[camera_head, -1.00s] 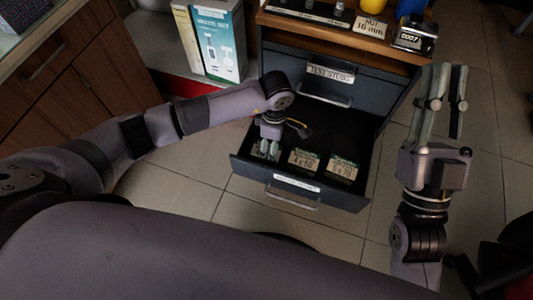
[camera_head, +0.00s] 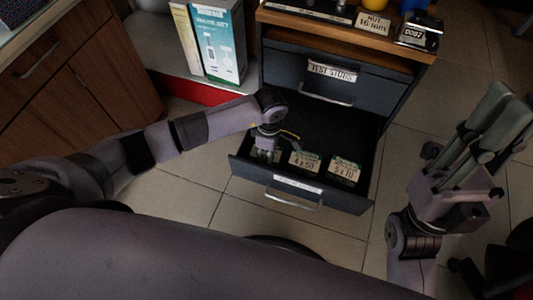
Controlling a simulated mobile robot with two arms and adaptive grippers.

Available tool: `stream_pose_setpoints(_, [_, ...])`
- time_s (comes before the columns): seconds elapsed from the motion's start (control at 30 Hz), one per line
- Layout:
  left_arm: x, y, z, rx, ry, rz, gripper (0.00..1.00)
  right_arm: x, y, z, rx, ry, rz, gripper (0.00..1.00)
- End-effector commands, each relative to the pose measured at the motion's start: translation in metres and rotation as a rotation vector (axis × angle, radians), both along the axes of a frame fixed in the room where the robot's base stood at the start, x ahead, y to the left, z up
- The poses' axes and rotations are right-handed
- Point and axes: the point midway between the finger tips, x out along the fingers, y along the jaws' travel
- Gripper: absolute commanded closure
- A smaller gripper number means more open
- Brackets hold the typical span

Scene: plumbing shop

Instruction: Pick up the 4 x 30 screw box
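My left gripper (camera_head: 264,155) points down into the left part of the open drawer (camera_head: 258,181). Its fingers are around or just over a small box (camera_head: 262,157) at the left end of the row. The fingers and wrist hide most of this box, so its label cannot be read. Whether the fingers are shut on it is not clear. Beside it lie a box that seems to read 4 x 50 (camera_head: 304,162) and one that seems to read 5 x 70 (camera_head: 344,170). My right gripper (camera_head: 510,110) is open and empty, off to the right, away from the drawer.
The cabinet has a closed upper drawer (camera_head: 333,78) and a wooden top (camera_head: 345,32) with labelled items. A white and teal carton (camera_head: 218,42) stands on the shelf at left. The rear of the open drawer is empty. Tiled floor lies right of it.

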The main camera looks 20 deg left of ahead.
Motion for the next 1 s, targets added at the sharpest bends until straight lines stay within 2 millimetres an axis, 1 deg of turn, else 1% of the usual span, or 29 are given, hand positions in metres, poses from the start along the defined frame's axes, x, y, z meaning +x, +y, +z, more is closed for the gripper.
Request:
stream_pose_setpoints(0.1, [-0.0001, -0.0003, 0.0002, 0.000, 0.000, 0.000, 0.29, 0.0003, 0.0001, 0.0001, 0.000, 0.001, 0.000, 0.83])
stream_pose_setpoints(0.17, [-0.0001, -0.0003, 0.0003, 0.000, 0.000, 0.000, 0.33, 0.0003, 0.0001, 0.0001, -0.001, 0.002, 0.000, 0.83])
stream_pose_setpoints(1.0, [0.0000, -0.0004, 0.0005, -0.001, 0.000, 0.000, 0.89, 0.0006, 0.0001, -0.0001, -0.001, 0.004, 0.000, 0.83])
